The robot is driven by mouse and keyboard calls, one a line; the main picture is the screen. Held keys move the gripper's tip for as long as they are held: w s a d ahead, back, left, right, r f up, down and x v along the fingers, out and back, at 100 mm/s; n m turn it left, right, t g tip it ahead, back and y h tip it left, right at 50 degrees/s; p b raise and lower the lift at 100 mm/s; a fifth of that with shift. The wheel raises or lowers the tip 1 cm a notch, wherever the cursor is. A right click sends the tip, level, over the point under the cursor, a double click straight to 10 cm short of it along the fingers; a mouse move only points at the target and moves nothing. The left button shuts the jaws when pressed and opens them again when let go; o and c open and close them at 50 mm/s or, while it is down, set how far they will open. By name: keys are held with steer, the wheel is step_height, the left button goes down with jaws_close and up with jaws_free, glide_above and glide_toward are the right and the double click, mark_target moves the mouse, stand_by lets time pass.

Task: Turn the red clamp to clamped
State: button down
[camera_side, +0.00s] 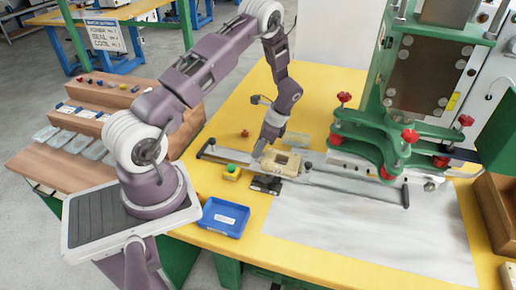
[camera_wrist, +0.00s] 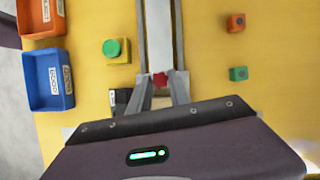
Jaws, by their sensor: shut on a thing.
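The red clamp (camera_wrist: 159,80) shows in the wrist view as a small red knob at the end of a pale rail (camera_wrist: 159,35). My gripper (camera_wrist: 160,88) has its two fingers closed in around the knob, shut on it. Which way the clamp is turned cannot be told. In the side view my gripper (camera_side: 259,153) points down beside a beige block (camera_side: 284,162) on the long rail fixture (camera_side: 340,183). The red clamp between my fingers cannot be made out there.
A blue bin (camera_side: 225,217) and a yellow box with a green button (camera_side: 231,173) stand left of the fixture. A green press frame (camera_side: 390,145) with several red knobs stands at the back right. The table's front right holds a clear pale sheet (camera_side: 370,235).

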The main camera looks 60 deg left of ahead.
steer(key=n+h, duration=0.1)
steer(key=n, duration=0.2)
steer(key=shift+a+n+g, duration=0.15)
steer(key=shift+n+g, duration=0.15)
steer(key=shift+w+a+n+h, duration=0.15)
steer(key=shift+n+h, duration=0.75)
steer(key=shift+n, duration=1.4)
